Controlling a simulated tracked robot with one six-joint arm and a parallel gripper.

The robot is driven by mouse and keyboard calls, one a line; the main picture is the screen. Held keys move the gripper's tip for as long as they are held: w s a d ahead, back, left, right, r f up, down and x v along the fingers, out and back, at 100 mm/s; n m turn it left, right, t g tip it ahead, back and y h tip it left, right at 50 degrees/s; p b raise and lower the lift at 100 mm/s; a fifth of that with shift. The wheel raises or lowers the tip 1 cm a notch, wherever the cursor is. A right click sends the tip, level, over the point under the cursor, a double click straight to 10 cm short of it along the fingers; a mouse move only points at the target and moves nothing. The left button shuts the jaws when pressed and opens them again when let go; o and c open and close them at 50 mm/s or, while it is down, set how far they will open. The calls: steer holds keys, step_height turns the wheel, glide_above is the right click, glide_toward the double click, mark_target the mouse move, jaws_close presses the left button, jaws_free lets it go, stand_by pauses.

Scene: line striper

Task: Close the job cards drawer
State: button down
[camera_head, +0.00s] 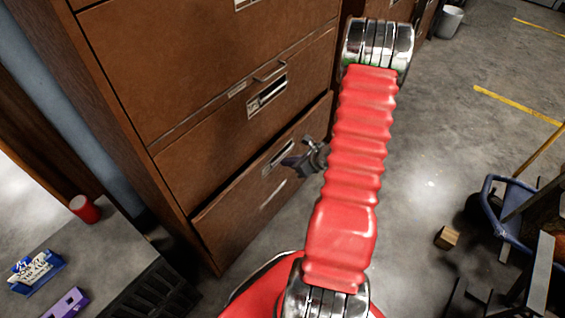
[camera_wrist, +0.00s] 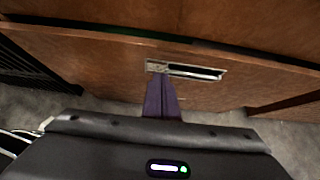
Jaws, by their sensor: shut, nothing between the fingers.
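A brown cabinet (camera_head: 190,128) stands in the head view with several drawers stacked in it. Its lowest drawer (camera_head: 232,217) stands slightly out, with a dark gap along its top edge. I cannot read which drawer is the job cards one. My gripper (camera_head: 288,162) is shut and empty, in front of the lowest drawer by its metal handle plate. In the wrist view the purple fingers (camera_wrist: 162,84) are together, their tips at the left end of the handle plate (camera_wrist: 205,72) on a drawer front (camera_wrist: 105,58). I cannot tell whether they touch it.
A grey surface at lower left holds a red cup (camera_head: 84,209), a blue card holder (camera_head: 36,271) and a purple object (camera_head: 67,303). A small wooden block (camera_head: 446,237) lies on the floor at right, near a blue-framed item (camera_head: 492,205). The floor between is clear.

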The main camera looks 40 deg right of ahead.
steer(key=v, duration=0.5)
steer(key=shift+s+r, duration=0.25)
steer(key=shift+s, duration=0.1)
steer(key=c, duration=2.5)
jaws_free()
